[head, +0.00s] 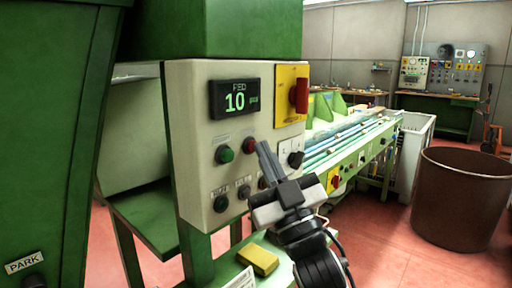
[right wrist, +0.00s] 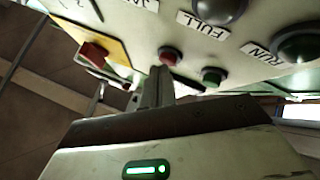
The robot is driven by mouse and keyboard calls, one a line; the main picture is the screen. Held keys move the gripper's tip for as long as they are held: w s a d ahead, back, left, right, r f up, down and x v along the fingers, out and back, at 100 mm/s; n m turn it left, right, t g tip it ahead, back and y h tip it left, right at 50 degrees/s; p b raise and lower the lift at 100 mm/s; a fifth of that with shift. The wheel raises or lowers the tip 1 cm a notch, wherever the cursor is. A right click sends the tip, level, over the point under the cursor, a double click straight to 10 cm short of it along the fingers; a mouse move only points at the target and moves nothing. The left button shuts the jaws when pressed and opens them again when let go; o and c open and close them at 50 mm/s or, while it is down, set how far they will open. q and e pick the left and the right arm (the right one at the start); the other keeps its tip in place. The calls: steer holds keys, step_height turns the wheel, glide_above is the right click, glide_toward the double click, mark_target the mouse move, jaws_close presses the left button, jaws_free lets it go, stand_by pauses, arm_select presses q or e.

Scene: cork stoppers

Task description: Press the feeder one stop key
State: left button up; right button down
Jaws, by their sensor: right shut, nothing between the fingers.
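The cream control panel (head: 190,130) carries a red button (head: 249,146) and a green button (head: 224,154) under a display reading 10. No feeder one label is legible to me. My right gripper (head: 261,146) is shut and empty, its fingertips close to the red button's right side in the head view. In the right wrist view the fingertips (right wrist: 160,72) appear just beside the red button (right wrist: 170,56), with the green button (right wrist: 212,76) to the right. I cannot tell whether they touch the panel. My left gripper is not in view.
A red rotary switch (head: 300,95) on a yellow plate and a black knob (head: 296,159) sit right of the buttons. Black knobs (head: 221,203) line the panel's lower part. A yellow block (head: 258,260) lies below. A brown bin (head: 462,198) stands at right.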

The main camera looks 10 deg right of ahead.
steer(key=shift+s+d+p, duration=0.3)
steer(key=shift+s+d, duration=0.2)
steer(key=shift+s, duration=0.15)
steer(key=s+d, duration=0.1)
steer(key=s, duration=0.1)
steer(key=s+d+p, duration=0.1)
steer(key=s+d, duration=0.1)
stand_by(0.5)
stand_by(0.4)
